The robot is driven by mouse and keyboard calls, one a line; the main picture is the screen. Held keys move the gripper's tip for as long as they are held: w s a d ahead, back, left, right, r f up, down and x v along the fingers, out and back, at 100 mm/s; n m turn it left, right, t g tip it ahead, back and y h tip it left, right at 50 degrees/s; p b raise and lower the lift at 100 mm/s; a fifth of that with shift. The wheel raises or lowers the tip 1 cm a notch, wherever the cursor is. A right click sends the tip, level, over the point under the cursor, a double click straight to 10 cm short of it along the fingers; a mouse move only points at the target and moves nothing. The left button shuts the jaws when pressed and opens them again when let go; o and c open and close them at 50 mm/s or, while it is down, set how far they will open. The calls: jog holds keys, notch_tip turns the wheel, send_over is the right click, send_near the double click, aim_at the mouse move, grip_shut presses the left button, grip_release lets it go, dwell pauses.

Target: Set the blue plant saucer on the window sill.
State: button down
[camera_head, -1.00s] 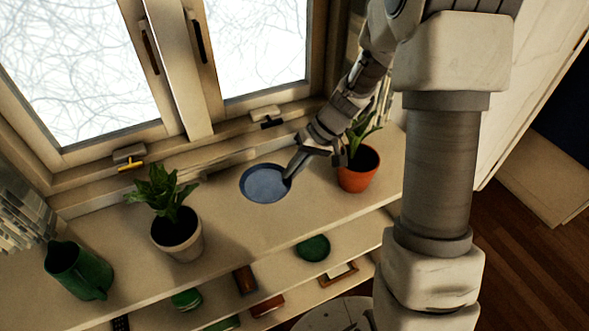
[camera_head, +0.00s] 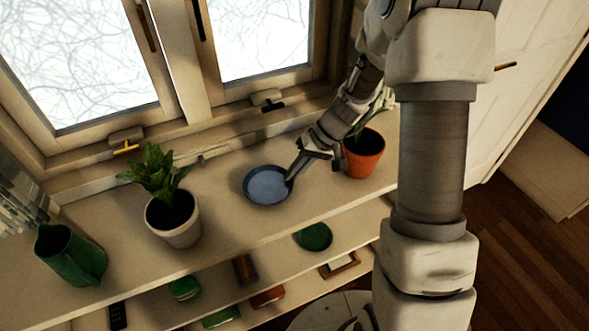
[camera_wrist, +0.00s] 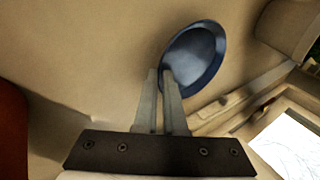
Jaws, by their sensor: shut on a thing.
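The blue plant saucer (camera_head: 267,186) is at the middle of the window sill (camera_head: 232,221), between two potted plants. In the wrist view the saucer (camera_wrist: 198,58) shows past the fingertips, its near rim between them. My gripper (camera_head: 291,177) is shut on the saucer's right rim in the head view; the fingers (camera_wrist: 166,78) also show in the wrist view. The saucer looks about level, at or just above the sill; I cannot tell whether its underside touches.
A plant in a white pot (camera_head: 174,222) stands left of the saucer, and an orange pot (camera_head: 364,157) stands close to my gripper on the right. A green pitcher (camera_head: 72,255) is at the far left. Shelves below hold a green dish (camera_head: 314,237) and several small items.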

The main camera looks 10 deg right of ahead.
jog(key=shift+f+b, duration=0.6)
jog(key=shift+b, duration=0.1)
dwell(0.3)
jog(key=c, duration=0.9)
grip_release()
jog(key=shift+d, duration=0.1)
jog(key=shift+d, duration=0.1)
jog(key=v, duration=0.5)
jog(key=p+v, duration=0.1)
jog(key=v, duration=1.1)
jog(key=shift+r+p, duration=0.35)
jog(key=shift+p, duration=0.05)
jog(key=s+a+r+t+h, duration=0.1)
jog(key=s+r+h, duration=0.1)
jog(key=s+r, duration=0.2)
jog(key=s+a+r+t+h, duration=0.1)
jog(key=s+r, duration=0.3)
jog(key=s, duration=0.4)
jog(key=s+a+r+m+t+h+p, duration=0.1)
jog(key=s+r+t+h, duration=0.2)
jog(key=s, duration=0.4)
jog(key=shift+s+r, duration=0.1)
jog(key=shift+r, duration=0.35)
